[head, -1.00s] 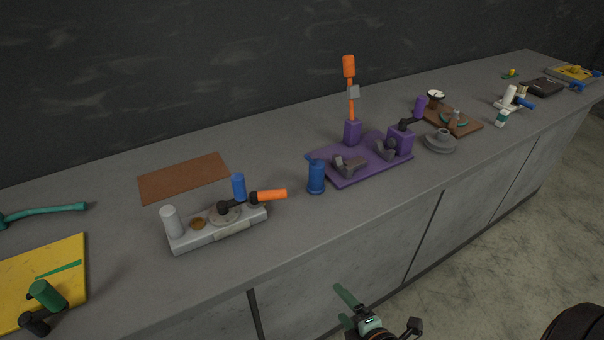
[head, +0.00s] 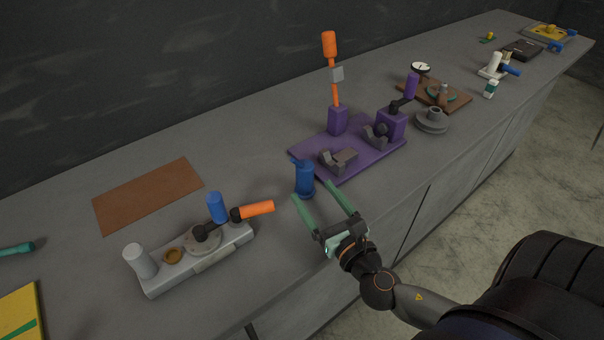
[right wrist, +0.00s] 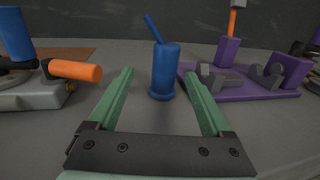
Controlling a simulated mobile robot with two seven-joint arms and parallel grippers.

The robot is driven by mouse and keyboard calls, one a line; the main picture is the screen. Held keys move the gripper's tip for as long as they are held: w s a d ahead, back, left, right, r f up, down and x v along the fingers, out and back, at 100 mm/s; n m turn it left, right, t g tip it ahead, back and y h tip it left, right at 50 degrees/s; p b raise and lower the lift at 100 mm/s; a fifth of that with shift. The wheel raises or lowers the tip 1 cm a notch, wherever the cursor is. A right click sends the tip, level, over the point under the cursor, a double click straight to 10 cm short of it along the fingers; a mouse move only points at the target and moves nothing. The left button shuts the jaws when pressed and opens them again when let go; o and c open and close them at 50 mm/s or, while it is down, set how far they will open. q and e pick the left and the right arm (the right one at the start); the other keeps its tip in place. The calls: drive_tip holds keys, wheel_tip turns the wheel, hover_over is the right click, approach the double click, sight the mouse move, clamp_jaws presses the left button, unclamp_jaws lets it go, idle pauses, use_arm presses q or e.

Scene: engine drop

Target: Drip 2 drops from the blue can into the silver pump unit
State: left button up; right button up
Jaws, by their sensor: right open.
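The blue can (head: 304,180) stands upright on the counter, left of the purple base; its spout points up and to the left. In the right wrist view the can (right wrist: 164,72) stands just beyond and between my finger tips. My right gripper (head: 312,190) is open and empty, its green fingers pointing at the can from the front edge of the counter. The silver pump unit (head: 200,262) lies left of the can. It has a grey cylinder, a small brown-gold cup (head: 173,256), a blue cylinder and an orange-handled lever (head: 257,208). My left gripper is not in view.
A purple base (head: 345,168) with an upright orange-handled lever stands right of the can. A brown mat (head: 148,193) lies behind the pump unit. A grey round flanged part (head: 433,121) and a brown board lie farther right. The counter between can and pump is clear.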

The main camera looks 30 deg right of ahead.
sight(306, 181)
drive_tip(key=w, duration=0.4)
drive_tip(key=shift+w+d+p, duration=0.25)
drive_tip(key=shift+d+p, duration=0.05)
drive_tip(key=shift+p, duration=0.1)
drive_tip(key=w, duration=0.1)
drive_tip(key=w+d, duration=0.1)
drive_tip(key=w, duration=0.1)
drive_tip(key=w+p, duration=0.1)
drive_tip(key=shift+w+d+r, duration=0.15)
drive_tip(key=shift+r, duration=0.1)
drive_tip(key=shift+w, duration=0.6)
drive_tip(key=shift+f, duration=0.1)
clamp_jaws()
